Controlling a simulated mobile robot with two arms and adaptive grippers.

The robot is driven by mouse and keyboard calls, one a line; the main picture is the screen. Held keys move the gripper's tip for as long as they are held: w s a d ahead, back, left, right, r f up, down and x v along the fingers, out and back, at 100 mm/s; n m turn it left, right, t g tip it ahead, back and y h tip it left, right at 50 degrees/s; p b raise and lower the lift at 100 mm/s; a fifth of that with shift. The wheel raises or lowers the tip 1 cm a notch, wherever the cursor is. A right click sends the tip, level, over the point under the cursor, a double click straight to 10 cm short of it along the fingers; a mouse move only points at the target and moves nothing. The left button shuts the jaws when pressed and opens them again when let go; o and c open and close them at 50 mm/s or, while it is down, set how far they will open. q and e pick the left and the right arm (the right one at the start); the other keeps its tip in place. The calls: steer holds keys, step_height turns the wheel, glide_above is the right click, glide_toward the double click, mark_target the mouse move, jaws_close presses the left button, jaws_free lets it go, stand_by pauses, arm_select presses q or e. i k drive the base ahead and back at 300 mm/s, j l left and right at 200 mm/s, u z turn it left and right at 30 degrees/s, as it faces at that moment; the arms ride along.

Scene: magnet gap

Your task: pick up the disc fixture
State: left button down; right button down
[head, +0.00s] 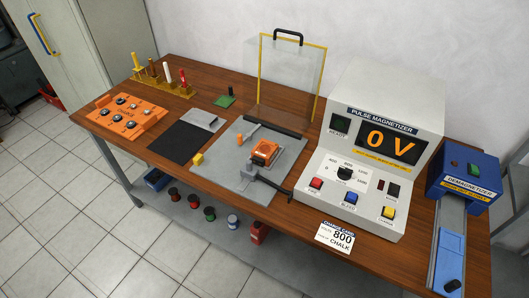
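Neither of my grippers shows in the head view. I cannot tell for sure which item is the disc fixture. An orange block (265,151) with a dark top detail sits on the grey plate (222,170) in the middle of the bench. A small orange piece (240,139) stands just left of it. An orange tray (127,114) at the left end of the bench holds several small dark and silver round parts. Nothing is seen touching these orange items except what they rest on.
A clear guard (287,75) with a yellow frame stands upright behind the plate. The pulse magnetizer (378,150) reads 0 V. A blue demagnetizer (463,183) is at right. A black mat (181,143) and yellow cube (198,159) lie left.

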mark_target(263, 153)
steer(key=i+j+z, duration=0.15)
steer(key=j+z, duration=0.15)
steer(key=i+j+z, duration=0.1)
steer(key=j+z, duration=0.2)
steer(key=i+j+z, duration=0.1)
steer(key=j+z, duration=0.15)
